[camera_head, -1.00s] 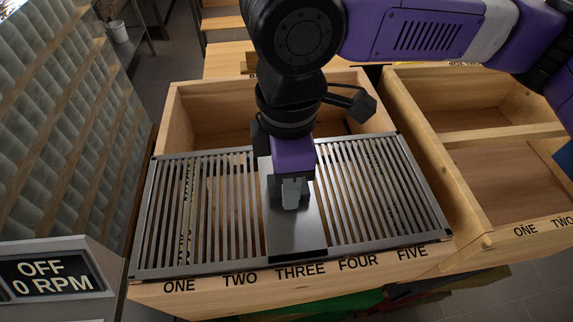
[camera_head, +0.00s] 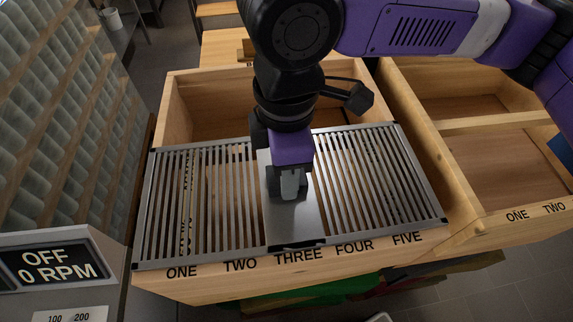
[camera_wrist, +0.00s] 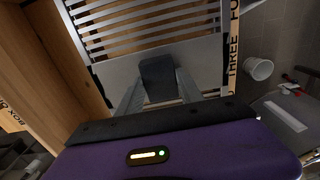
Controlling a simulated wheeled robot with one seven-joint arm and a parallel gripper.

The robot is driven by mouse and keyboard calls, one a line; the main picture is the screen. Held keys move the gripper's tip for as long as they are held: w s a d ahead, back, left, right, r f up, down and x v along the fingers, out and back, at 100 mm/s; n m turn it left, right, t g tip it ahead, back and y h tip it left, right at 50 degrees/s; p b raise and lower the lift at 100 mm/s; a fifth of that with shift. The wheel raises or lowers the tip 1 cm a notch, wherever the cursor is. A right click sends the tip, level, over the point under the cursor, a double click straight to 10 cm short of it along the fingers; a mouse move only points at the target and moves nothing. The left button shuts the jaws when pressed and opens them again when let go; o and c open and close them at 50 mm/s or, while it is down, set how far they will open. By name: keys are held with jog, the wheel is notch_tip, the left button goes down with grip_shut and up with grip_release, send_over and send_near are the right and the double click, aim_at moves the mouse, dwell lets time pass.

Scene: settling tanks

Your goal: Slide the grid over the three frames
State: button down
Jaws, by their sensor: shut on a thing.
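A metal grid (camera_head: 345,185) with slats and a solid middle plate (camera_head: 292,225) lies across the front of a wooden box whose front wall is lettered ONE to FIVE. My gripper (camera_head: 290,190) reaches down onto the middle plate and is shut on the grid's handle. In the wrist view my gripper (camera_wrist: 160,95) closes over a dark grip on the plate (camera_wrist: 205,60). Through the slats at the left, a pale frame edge with dark marks (camera_head: 187,200) shows under the grid near ONE. Other frames below are hard to make out.
The back of the wooden box (camera_head: 210,110) is uncovered. A second wooden box (camera_head: 480,160) stands at the right. A panel reading OFF, 0 RPM (camera_head: 50,265) is at the lower left, beside a tilted slatted wall (camera_head: 60,120). A white cup (camera_head: 111,18) stands far back.

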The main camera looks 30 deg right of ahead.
jog(key=c, duration=0.7)
grip_release()
jog(key=shift+r, duration=0.1)
notch_tip(320, 180, up, 8)
jog(key=shift+f, duration=0.2)
